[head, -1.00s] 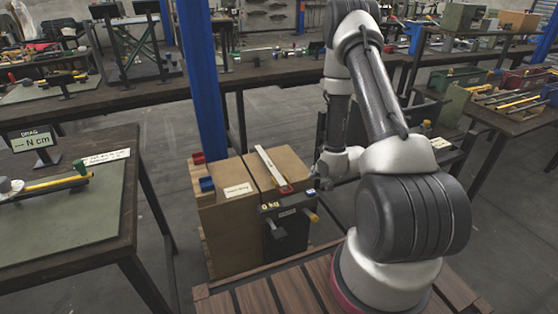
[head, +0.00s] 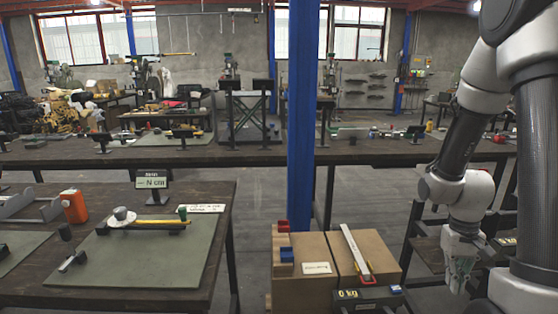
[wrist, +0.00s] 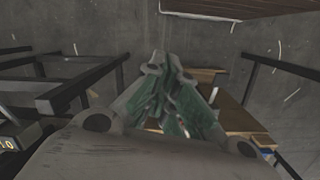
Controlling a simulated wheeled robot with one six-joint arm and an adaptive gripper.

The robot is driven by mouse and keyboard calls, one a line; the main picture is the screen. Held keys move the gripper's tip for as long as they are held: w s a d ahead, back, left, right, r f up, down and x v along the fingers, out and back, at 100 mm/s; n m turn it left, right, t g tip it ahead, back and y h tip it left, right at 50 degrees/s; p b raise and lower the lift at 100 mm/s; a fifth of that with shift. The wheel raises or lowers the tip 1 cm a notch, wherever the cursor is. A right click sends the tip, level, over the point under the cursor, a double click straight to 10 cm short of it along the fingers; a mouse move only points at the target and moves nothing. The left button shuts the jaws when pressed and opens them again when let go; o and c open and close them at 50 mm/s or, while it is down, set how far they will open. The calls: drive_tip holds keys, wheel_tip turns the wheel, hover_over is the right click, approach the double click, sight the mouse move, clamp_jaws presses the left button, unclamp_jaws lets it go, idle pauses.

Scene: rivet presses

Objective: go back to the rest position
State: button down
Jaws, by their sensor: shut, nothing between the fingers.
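My gripper (head: 459,280) hangs at the lower right of the head view, fingers pointing down. It is shut and empty. It is to the right of two brown boxes and apart from them. In the wrist view the closed fingers (wrist: 165,100) meet in the middle, with grey floor beyond them. My arm runs up along the right edge of the head view.
A workbench (head: 215,262) with a green mat stands left. A dark rack (head: 425,250) stands by my gripper.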

drive_tip(key=s+a+r+t, duration=0.2)
drive_tip(key=s+r, duration=0.1)
drive_tip(key=r, duration=0.5)
drive_tip(key=s+a+r+n+t, duration=0.1)
drive_tip(key=s+a+r+t, duration=0.1)
drive_tip(key=r, duration=0.7)
drive_tip(key=s+a+r+n+t, duration=0.1)
drive_tip(key=s+a+r, duration=0.3)
drive_tip(key=r, duration=0.4)
drive_tip(key=shift+r+t, duration=0.2)
drive_tip(key=shift+t, duration=0.4)
drive_tip(key=shift+s, duration=0.1)
